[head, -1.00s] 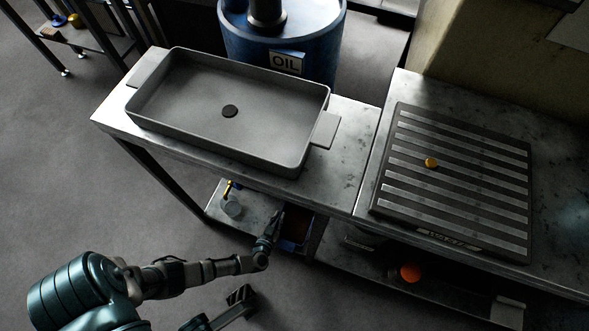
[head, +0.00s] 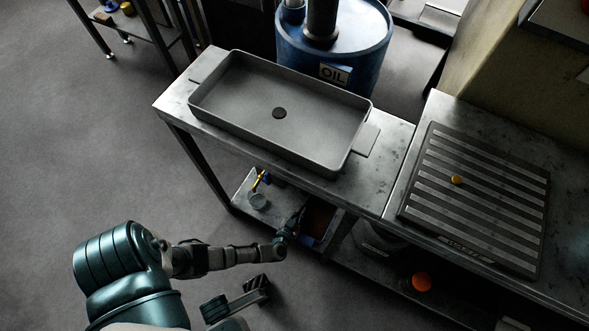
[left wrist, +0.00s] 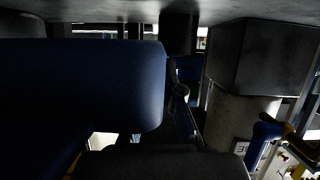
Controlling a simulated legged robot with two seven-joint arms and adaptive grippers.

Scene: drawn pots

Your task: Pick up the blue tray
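The blue tray (head: 307,240) is mostly hidden on the low shelf under the metal table; a blue edge and a brownish inside show. My left gripper (head: 297,222) reaches in from the left beside the tray's left edge. Whether it touches the tray, and how far its fingers are apart, cannot be told. In the left wrist view a large dark blue rounded surface (left wrist: 85,95), apparently the tray close up, fills the left side. A dark part, perhaps a finger, lies under it.
A grey basin (head: 280,112) stands on the table above the shelf. A blue oil drum (head: 345,45) is behind the table. A ribbed plate (head: 478,200) lies at right. Open floor is at left.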

